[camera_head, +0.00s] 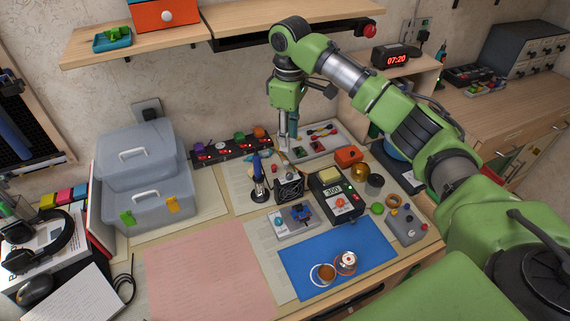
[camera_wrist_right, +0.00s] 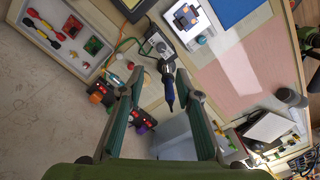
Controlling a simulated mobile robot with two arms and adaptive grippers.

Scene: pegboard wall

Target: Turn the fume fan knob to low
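The small black fume fan (camera_head: 289,188) with a round grille stands on the workbench, right of the blue-handled soldering iron (camera_head: 258,178) in its stand. In the right wrist view the fan (camera_wrist_right: 156,46) lies just beyond the fingertips, and the soldering iron (camera_wrist_right: 168,88) shows between the fingers. I cannot make out the fan knob or its setting. My right gripper (camera_head: 288,146) points down above and behind the fan, apart from it. Its fingers (camera_wrist_right: 160,74) are spread and empty in the wrist view. My left gripper is not in view.
A power strip (camera_head: 232,150) with lit red switches runs along the wall. A parts tray (camera_head: 335,138) lies behind the fan. A black meter (camera_head: 338,193) stands close on its right, and a grey device (camera_head: 296,221) in front. A blue mat (camera_head: 335,262) lies nearer.

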